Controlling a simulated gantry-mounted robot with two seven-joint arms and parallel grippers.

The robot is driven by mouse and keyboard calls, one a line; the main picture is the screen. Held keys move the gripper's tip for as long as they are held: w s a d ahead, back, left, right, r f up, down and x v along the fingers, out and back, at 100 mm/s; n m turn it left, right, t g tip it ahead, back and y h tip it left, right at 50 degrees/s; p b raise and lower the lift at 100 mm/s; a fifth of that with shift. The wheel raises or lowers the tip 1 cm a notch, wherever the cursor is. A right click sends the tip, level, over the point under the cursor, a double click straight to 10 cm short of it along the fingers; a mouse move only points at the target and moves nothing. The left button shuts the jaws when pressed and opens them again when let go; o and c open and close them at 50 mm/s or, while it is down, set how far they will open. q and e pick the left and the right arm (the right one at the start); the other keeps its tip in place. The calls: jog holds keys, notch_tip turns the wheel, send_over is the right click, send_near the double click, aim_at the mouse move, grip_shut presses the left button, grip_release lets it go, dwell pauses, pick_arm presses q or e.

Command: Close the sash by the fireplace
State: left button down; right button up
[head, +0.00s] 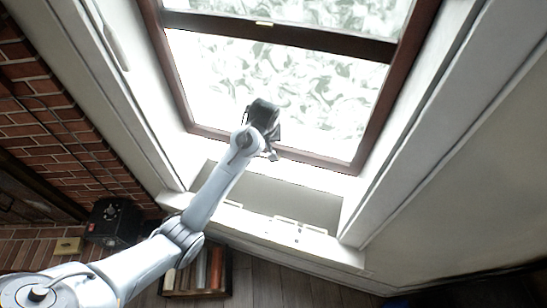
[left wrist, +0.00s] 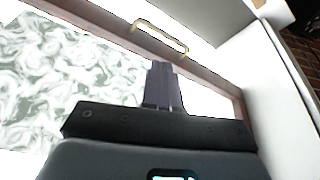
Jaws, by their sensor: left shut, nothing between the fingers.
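The window sash (head: 280,36) by the fireplace has a dark wooden rail across the upper part of the opening, with a small brass handle (head: 263,22) on it. Bright patterned glass or outdoor view shows above and below this rail. My left gripper (head: 264,115) is in front of the lower part of the window, below the rail in the head view. In the left wrist view its dark fingers (left wrist: 162,85) are shut and empty, with tips close to the rail. The brass handle (left wrist: 160,35) shows just beyond them; I cannot tell whether they touch the rail. My right gripper is not in view.
The dark window frame (head: 375,120) sits in a deep white recess. A white sill (head: 290,235) lies below. A brick wall (head: 55,125) is at left, with a black box (head: 113,222) near it. A crate of books (head: 205,272) stands on the wooden floor.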

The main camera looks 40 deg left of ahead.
pick_arm(q)
jog(key=d+p+x, duration=0.1)
jog(key=x, duration=1.2)
jog(key=shift+w+f, duration=0.2)
jog(key=shift+f, duration=0.05)
